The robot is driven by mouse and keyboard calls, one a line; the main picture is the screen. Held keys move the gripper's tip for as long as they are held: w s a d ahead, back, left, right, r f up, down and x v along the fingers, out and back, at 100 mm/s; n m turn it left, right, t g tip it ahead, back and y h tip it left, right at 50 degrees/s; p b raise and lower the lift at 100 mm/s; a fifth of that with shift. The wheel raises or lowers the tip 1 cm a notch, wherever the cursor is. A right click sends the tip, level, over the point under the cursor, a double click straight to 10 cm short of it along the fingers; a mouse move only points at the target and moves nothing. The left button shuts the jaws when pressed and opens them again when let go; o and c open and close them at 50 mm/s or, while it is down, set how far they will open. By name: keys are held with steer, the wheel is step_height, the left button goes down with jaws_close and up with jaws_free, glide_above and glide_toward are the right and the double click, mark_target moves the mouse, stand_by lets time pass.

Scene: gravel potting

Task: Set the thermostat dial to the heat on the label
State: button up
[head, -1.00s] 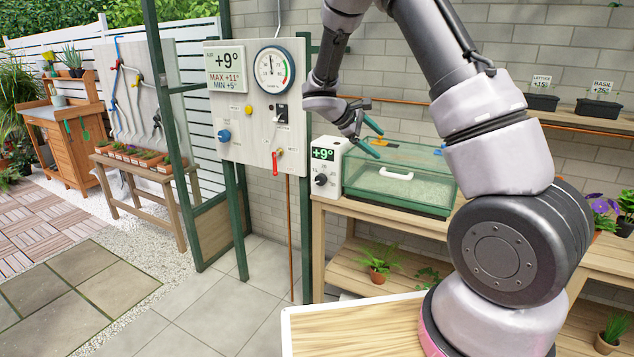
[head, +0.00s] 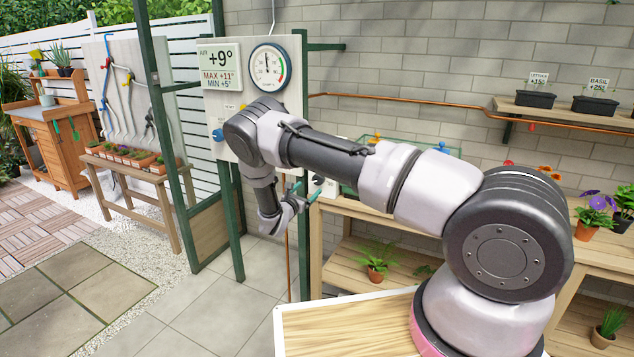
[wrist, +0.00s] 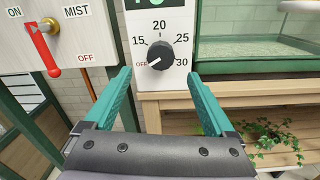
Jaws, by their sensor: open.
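The black thermostat dial (wrist: 160,55) sits on a white control box (wrist: 178,15), with marks OFF, 15, 20, 25 and 30 around it. Its white pointer line is toward OFF at lower left. My gripper (wrist: 158,77) is open and empty, its teal fingers spread either side of and below the dial, apart from it. In the head view my gripper (head: 305,192) is just in front of the box, most of which my arm hides. Two labels stand on the wall shelf: lettuce +15° (head: 539,79) and basil +25° (head: 598,84).
A glass-lidded propagator (wrist: 255,30) stands right of the box on the wooden bench (wrist: 260,96). A panel with a red mist lever (wrist: 48,50) is close on the left. The paved floor before the panel is clear.

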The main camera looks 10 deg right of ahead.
steer(key=x, duration=0.9)
steer(key=shift+d, duration=0.1)
steer(key=c, duration=1.4)
steer(key=shift+o, duration=0.2)
steer(key=m, duration=0.5)
steer(key=shift+m, duration=0.4)
steer(key=m, duration=0.6)
